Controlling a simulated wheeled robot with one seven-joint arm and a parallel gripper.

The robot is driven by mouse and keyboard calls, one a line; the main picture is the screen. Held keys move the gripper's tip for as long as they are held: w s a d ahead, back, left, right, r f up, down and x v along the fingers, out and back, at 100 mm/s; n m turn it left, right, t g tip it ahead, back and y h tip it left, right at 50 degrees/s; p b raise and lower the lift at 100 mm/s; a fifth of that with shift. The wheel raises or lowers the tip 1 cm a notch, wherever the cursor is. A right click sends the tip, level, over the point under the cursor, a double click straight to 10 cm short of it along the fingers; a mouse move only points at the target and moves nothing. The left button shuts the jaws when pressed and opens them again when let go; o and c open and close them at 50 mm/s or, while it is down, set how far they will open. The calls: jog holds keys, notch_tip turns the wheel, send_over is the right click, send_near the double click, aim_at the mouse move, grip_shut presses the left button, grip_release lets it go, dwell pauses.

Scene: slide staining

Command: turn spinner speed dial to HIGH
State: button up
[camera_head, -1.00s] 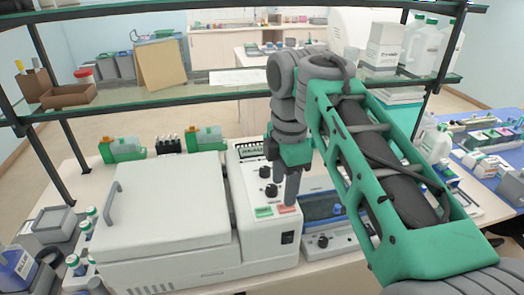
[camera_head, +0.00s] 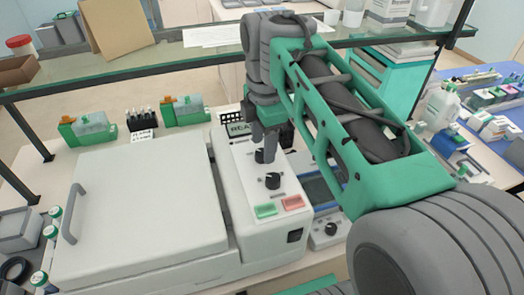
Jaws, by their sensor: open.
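The white spinner (camera_head: 148,210) has a large lid with a grey handle at the left and a sloped control panel (camera_head: 240,175) at its right. On the panel, a black dial (camera_head: 272,181) is in plain view above a green button (camera_head: 266,211) and a red button (camera_head: 293,203). A second black dial (camera_head: 260,157) sits higher up, partly behind my fingers. My gripper (camera_head: 266,148) is open, pointing down at this upper dial. I cannot tell whether it touches the dial. The dial markings are too small to read.
A device with a blue window and a knob (camera_head: 331,229) stands just right of the panel. Green-capped bottles (camera_head: 50,232) stand left of the spinner. A glass shelf (camera_head: 150,68) crosses behind, near my arm. Green-and-clear containers (camera_head: 186,111) stand behind the lid.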

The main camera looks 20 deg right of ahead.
jog(key=shift+f, duration=0.85)
grip_shut()
